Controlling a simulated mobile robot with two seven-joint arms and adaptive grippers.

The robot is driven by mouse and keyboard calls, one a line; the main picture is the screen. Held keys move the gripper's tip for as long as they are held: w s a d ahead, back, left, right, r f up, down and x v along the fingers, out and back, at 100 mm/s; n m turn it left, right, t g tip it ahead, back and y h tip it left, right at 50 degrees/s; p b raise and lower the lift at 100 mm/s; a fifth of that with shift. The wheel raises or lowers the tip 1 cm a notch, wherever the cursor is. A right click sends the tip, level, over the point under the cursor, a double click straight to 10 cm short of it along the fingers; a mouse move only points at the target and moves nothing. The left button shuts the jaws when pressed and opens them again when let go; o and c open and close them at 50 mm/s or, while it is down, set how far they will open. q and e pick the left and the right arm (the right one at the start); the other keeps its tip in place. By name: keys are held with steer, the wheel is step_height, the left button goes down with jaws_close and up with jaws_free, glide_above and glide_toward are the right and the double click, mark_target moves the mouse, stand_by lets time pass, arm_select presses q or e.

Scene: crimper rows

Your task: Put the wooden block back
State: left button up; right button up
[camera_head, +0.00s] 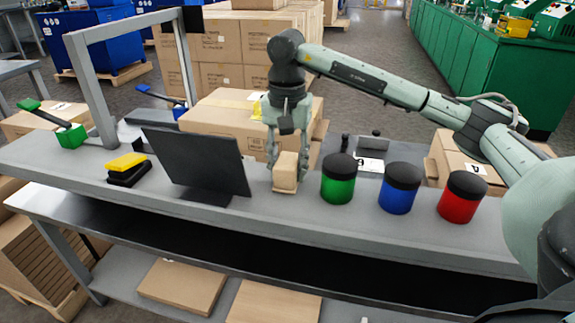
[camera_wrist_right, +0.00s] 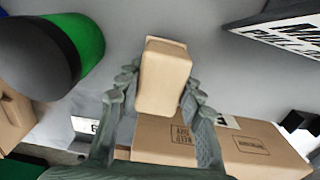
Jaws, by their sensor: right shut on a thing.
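The wooden block (camera_head: 285,172) is a small tan block at the grey bench top, between the dark panel and the green canister. My right gripper (camera_head: 287,150) points down over it with its fingers on either side, shut on it. In the right wrist view the block (camera_wrist_right: 163,78) sits between the two fingers of the gripper (camera_wrist_right: 160,100). Whether the block touches the bench or hangs just above it I cannot tell. My left gripper is not in view.
On the grey bench (camera_head: 270,215), green (camera_head: 339,185), blue (camera_head: 398,195) and red (camera_head: 460,205) canisters stand right of the block. A dark panel (camera_head: 200,165) stands close on the left, with a yellow-and-black item (camera_head: 128,167) beyond. Cardboard boxes (camera_head: 225,120) stand behind.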

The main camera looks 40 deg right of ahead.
steer(key=shift+f, duration=0.15)
steer(key=o, duration=1.1)
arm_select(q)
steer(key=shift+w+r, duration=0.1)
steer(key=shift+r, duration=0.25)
